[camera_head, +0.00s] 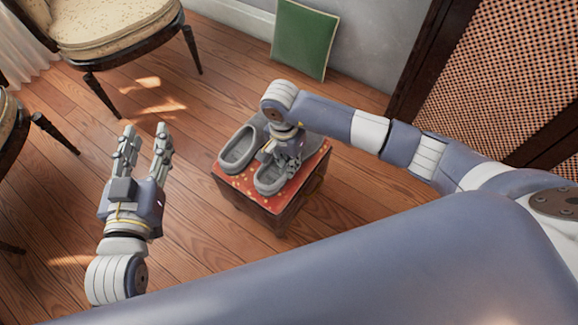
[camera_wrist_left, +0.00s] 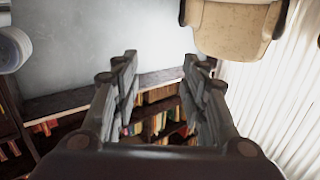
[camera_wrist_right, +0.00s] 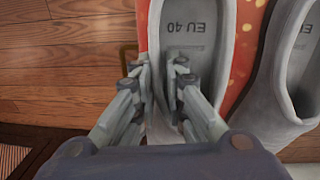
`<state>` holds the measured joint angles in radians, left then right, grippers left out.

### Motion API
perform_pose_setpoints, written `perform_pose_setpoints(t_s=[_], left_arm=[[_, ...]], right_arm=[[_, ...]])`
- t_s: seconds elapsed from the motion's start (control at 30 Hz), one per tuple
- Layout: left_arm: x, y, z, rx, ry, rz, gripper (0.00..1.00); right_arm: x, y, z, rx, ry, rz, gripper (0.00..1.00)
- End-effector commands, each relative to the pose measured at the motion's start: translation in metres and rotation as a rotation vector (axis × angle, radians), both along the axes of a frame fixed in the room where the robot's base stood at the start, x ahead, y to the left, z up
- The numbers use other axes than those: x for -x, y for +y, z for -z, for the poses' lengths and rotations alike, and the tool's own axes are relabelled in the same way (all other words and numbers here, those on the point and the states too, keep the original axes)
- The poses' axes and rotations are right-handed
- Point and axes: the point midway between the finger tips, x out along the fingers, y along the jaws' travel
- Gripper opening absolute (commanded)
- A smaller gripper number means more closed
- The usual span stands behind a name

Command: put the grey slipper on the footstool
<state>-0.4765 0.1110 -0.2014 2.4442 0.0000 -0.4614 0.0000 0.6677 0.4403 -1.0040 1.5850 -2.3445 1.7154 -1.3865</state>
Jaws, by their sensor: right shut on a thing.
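The footstool (camera_head: 300,196) has a red patterned top and dark wooden sides. A grey slipper (camera_head: 271,181) is at its top's front side, with my right gripper (camera_head: 275,160) on it. In the right wrist view, my right gripper (camera_wrist_right: 163,75) is shut on the side wall of this slipper (camera_wrist_right: 196,45), marked EU 40. I cannot tell whether its sole touches the top. A second grey slipper (camera_head: 238,150) is on the left part of the top, and also shows in the right wrist view (camera_wrist_right: 285,80). My left gripper (camera_head: 146,128) is open and empty, left of the footstool.
A cream chair (camera_head: 110,25) stands at the upper left, and part of another (camera_head: 8,120) at the left edge. A green panel (camera_head: 304,40) leans on the wall. A lattice screen (camera_head: 500,80) is at the right.

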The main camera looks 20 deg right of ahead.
Motion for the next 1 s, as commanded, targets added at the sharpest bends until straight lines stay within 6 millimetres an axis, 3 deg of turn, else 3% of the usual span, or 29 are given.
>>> perform_pose_setpoints(t_s=[0.2,0.6,0.63,0.7,1.0], left_arm=[[-0.002,-0.004,-0.021,0.027,-0.106,0.006,0.40],[-0.002,-0.004,-0.026,0.033,-0.128,0.007,0.40],[-0.002,-0.004,-0.027,0.033,-0.132,0.007,0.40],[-0.002,-0.004,-0.027,0.033,-0.132,0.007,0.40],[-0.002,-0.004,-0.027,0.033,-0.131,0.008,0.40]], right_arm=[[0.000,0.000,0.013,-0.001,-0.001,0.000,0.00],[0.000,0.000,0.014,0.000,-0.003,0.000,0.00],[0.000,0.000,0.014,0.000,-0.001,0.000,0.16],[0.000,0.000,0.014,0.000,-0.001,0.000,0.32],[0.000,0.000,0.014,0.000,-0.001,0.000,0.32]])
